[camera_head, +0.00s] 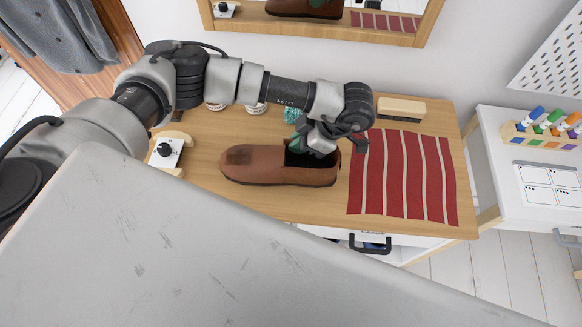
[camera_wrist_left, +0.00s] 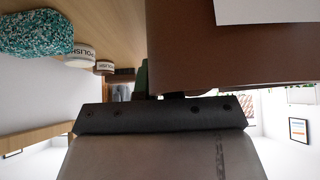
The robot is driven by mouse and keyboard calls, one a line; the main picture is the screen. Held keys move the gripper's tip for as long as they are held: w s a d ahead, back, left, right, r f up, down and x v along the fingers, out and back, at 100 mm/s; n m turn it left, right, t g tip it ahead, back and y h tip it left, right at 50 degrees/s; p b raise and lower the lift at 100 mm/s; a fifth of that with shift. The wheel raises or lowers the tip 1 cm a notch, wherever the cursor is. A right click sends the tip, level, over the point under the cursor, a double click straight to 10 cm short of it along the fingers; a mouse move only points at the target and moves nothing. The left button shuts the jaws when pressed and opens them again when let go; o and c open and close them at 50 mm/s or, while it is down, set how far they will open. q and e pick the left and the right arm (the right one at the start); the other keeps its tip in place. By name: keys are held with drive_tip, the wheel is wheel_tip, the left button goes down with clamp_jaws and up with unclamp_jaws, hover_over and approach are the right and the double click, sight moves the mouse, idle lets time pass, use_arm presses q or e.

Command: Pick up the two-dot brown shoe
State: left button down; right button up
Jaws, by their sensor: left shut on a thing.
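A brown shoe (camera_head: 265,165) stands on the wooden desk, its toe with a dark scuffed patch pointing left and its dark opening at the right. My left gripper (camera_head: 312,150) reaches down at the shoe's opening and is shut on the shoe's upper edge; its fingertips are partly hidden. In the left wrist view the shoe's brown side (camera_wrist_left: 235,50) fills the upper right, against the gripper (camera_wrist_left: 165,97). I cannot make out any dots on the shoe. My right gripper is not in view.
A red striped cloth (camera_head: 400,178) lies right of the shoe. A brush (camera_head: 401,108) lies behind it. Polish tins (camera_wrist_left: 80,55) and a teal speckled sponge (camera_wrist_left: 35,33) are behind the shoe. A mirror (camera_head: 330,22) hangs behind.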

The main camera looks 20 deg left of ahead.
use_arm(q)
drive_tip(key=shift+r+p, duration=0.7)
drive_tip(key=shift+r, duration=0.75)
